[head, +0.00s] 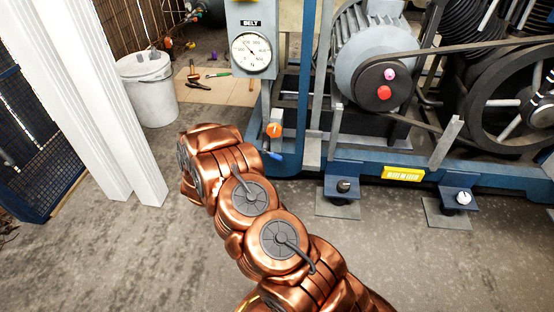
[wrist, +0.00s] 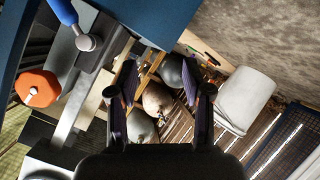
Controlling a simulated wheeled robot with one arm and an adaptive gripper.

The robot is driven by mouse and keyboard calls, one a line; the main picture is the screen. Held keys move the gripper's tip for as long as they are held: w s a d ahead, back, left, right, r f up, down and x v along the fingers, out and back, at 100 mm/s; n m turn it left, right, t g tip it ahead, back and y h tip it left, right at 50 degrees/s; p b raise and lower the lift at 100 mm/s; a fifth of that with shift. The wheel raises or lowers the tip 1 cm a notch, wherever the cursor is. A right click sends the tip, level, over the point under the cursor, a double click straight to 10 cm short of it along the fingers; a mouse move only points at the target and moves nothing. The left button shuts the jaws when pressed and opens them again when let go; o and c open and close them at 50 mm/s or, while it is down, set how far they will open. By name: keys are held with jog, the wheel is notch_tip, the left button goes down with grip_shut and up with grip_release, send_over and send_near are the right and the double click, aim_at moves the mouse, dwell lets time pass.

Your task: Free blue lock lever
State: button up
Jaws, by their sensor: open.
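The blue lock lever (head: 272,155) sticks out low on the blue compressor frame, just below an orange knob (head: 274,130). In the wrist view the blue lever (wrist: 62,11) is at the upper left, joined to a round metal pivot on a grey bracket. The orange knob (wrist: 38,88) is at the left edge there. My gripper (wrist: 160,80) is open, with nothing between its fingers. It is apart from the lever, which lies to the left of the fingers. In the head view my copper arm hides the gripper.
The compressor's blue base frame (head: 393,171) runs along the right, with a belt, pulley and motor (head: 375,50) above it. A gauge panel (head: 251,52) stands above the lever. A white bucket (head: 148,88) and white posts are at the left. The foreground floor is clear.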

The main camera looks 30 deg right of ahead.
aim_at(277, 157)
jog(key=s+d+f+n+h, duration=0.1)
jog(key=s+d+f+h, duration=0.1)
jog(key=s+d+h, duration=0.65)
jog(key=shift+w+d+r+g+y+b, duration=0.15)
jog(key=shift+w+d+y+b, duration=0.2)
jog(key=shift+w+d+b, duration=0.7)
jog(key=shift+w+d+r+g+y+b, duration=0.1)
jog(key=shift+w+d+y, duration=0.4)
jog(key=shift+d, duration=1)
jog(key=shift+w+d+r+g+y+b, duration=0.1)
jog(key=shift+w+d+g+y+b, duration=0.1)
jog(key=shift+w+d+b, duration=0.7)
jog(key=shift+d+p, duration=0.3)
jog(key=shift+d, duration=0.1)
grip_shut()
